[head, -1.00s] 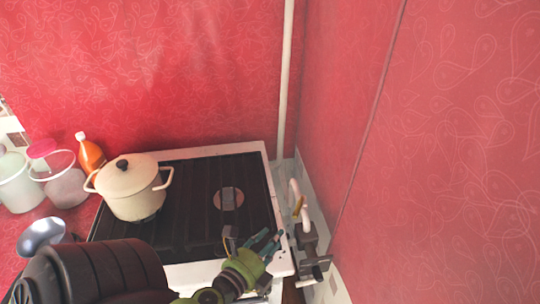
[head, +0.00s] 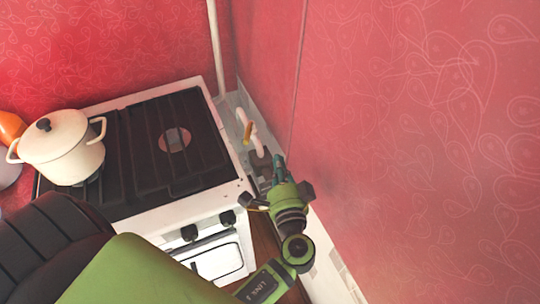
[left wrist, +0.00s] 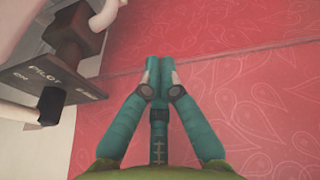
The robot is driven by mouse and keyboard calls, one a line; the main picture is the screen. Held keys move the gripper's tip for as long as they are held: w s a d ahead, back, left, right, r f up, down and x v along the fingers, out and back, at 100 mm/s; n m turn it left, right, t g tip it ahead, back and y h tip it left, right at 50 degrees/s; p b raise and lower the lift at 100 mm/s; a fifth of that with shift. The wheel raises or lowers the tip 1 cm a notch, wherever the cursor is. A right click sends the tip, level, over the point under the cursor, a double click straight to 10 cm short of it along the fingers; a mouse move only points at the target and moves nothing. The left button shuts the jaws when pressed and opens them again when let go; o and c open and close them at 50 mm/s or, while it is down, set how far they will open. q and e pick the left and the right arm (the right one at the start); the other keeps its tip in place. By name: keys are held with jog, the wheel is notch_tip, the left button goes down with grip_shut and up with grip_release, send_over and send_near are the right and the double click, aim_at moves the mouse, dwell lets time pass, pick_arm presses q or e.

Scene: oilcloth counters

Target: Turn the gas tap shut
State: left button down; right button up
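My left gripper (head: 279,160) is just right of that fitting, close to the wall. In the left wrist view its teal fingers (left wrist: 158,64) are together, with nothing visible between them. That view shows a dark plate with lettering (left wrist: 50,75) and part of a pale pipe (left wrist: 106,14) to the left, apart from the fingertips. The yellow lever is not visible there. My right gripper is out of view.
The white stove (head: 206,202) with a black grate stands left of the tap, its knobs (head: 189,232) in front. The red patterned wall (head: 420,130) closes off the right side.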

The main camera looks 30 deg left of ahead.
aim_at(248, 132)
pick_arm(q)
jog(key=p+x, duration=0.1)
jog(key=x, duration=0.8)
jog(key=shift+r, duration=0.15)
jog(key=shift+s+a+f+p, duration=0.15)
jog(key=shift+s+a+p, duration=0.15)
jog(key=shift+a, duration=0.25)
jog(key=shift+s+a+f+p, duration=0.15)
jog(key=shift+s+a, duration=0.15)
jog(key=shift+a, duration=0.3)
jog(key=shift+s+a+f, duration=0.15)
jog(key=shift+s+a, duration=0.2)
jog(key=shift+a, duration=0.25)
jog(key=shift+s+a+m+t+h, duration=0.15)
jog(key=shift+a+m+t+h, duration=0.05)
jog(key=shift+m+t+h, duration=0.25)
jog(key=shift+s+a+m+t+h, duration=0.25)
jog(key=shift+a+m+t+h, duration=0.15)
jog(key=shift+h, duration=0.25)
